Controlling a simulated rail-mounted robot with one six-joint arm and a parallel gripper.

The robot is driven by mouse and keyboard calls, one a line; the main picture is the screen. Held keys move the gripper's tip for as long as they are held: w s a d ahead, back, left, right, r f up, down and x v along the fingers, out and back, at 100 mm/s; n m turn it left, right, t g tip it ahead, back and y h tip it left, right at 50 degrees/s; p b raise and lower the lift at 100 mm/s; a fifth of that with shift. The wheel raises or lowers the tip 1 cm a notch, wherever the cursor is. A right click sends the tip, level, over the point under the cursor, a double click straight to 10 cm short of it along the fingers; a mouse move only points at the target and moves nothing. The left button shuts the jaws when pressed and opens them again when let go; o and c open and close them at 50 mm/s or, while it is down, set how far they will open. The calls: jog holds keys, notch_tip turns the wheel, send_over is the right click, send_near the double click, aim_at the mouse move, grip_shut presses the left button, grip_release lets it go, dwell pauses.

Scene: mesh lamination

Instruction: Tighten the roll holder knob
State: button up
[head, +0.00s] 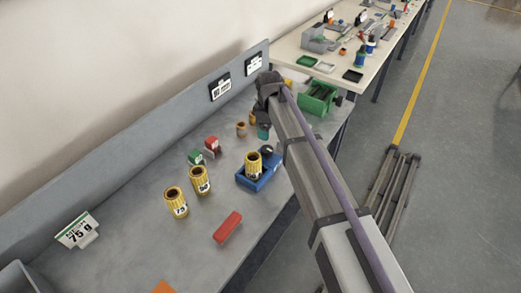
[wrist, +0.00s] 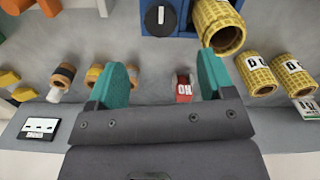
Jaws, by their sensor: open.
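The blue roll holder (head: 268,180) stands on the grey bench in the head view, with a yellow mesh roll (head: 253,166) upright in it. Its black knob (head: 267,151) is at the holder's far end. In the wrist view the knob (wrist: 160,18) shows at the top edge, with a white mark pointing up and down, beside the roll (wrist: 217,25). My gripper (wrist: 155,85) has teal fingers spread wide with nothing between them. It is apart from the knob. In the head view, my arm hides most of the gripper (head: 263,131), just beyond the holder.
Two more yellow rolls (head: 176,203) (head: 201,181) stand left of the holder. A red block (head: 228,227) lies in front. Small red (head: 211,145) and green (head: 195,157) items and brown spools (head: 241,128) are nearby. A green holder (head: 318,98) stands at the bench's right end.

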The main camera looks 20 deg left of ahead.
aim_at(267, 149)
notch_tip(267, 149, down, 11)
jog(key=b, duration=1)
jog(key=shift+r, duration=0.15)
jog(key=shift+c, duration=0.3)
jog(key=c, duration=0.9)
jog(key=shift+o, duration=0.2)
